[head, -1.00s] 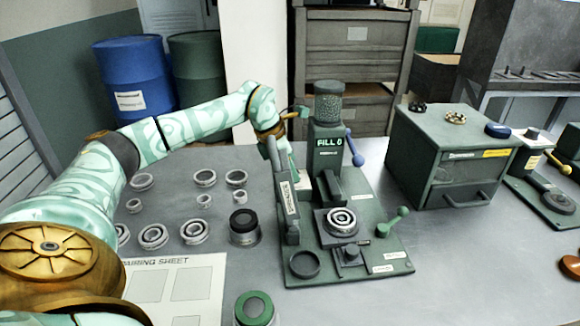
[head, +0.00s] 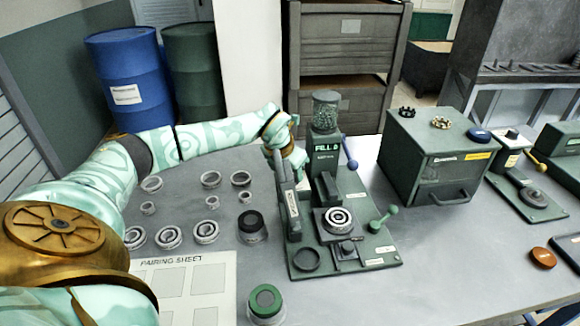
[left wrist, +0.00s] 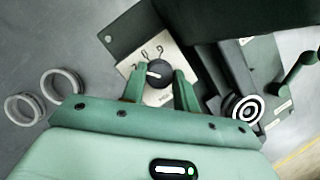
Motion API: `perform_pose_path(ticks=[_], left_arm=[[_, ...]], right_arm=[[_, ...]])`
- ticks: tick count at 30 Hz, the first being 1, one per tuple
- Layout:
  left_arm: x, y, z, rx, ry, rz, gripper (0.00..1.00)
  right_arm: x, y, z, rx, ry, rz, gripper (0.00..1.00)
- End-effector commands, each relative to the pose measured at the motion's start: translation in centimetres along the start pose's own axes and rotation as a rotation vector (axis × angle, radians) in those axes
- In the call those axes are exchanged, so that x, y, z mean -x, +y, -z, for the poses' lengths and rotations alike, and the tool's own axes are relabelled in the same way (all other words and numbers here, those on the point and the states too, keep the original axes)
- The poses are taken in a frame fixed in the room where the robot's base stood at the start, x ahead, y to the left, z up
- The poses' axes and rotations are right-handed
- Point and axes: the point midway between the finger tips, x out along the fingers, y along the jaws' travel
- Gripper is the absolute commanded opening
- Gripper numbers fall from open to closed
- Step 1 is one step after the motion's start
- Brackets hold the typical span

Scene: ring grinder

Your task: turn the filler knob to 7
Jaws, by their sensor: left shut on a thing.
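The filler knob (left wrist: 158,73) is black and round, with a white pointer mark toward the left, on a pale dial plate (left wrist: 135,62) with digits. The digits are partly covered and hard to read. My left gripper (left wrist: 160,88) has its two fingers on either side of the knob and is shut on it. In the head view my left gripper (head: 288,155) is behind the machine's left side, and the knob is hidden there. My right gripper is not in view.
A ring bearing (head: 338,217) sits on the machine's front stand. Blue-ended (head: 350,163) and green (head: 382,222) levers stick out at its right. Several loose rings (head: 168,237) and a dark-topped pot (head: 251,226) stand at left. A green drawer box (head: 433,165) is at right.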

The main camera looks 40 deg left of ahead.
Motion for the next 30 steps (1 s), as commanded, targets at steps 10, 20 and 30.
perform_pose_path(ticks=[10,20,30], left_arm=[[0.10,0.03,-0.16,0.050,-0.004,-0.021,0.07],[0.09,0.05,-0.15,0.050,-0.004,-0.021,0.41],[0.16,0.01,-0.08,0.049,-0.002,-0.020,0.51]], right_arm=[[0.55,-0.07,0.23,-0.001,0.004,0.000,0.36],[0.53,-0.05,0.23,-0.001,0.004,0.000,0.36],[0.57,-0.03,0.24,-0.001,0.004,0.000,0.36]])
